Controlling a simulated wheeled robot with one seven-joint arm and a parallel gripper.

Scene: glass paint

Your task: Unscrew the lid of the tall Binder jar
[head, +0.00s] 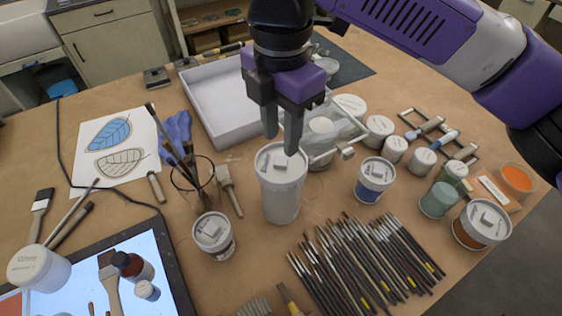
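The tall white jar (281,203) stands upright near the middle of the table; I cannot read any label on its side. Its white lid (272,172) is on top and has a raised block with small markings, too small to read. My gripper (281,144) points down just above the lid. Its two dark fingers are apart with nothing seen between them. The fingertips overlap the far part of the lid in the picture, and I cannot tell whether they touch it.
A small lidded jar (214,238) stands at front left, and a glass with brushes (194,192) behind it. Many brushes (365,265) lie at front right. A blue paint jar (374,182) stands to the right. A white tray (213,102) and clear container (338,135) are behind.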

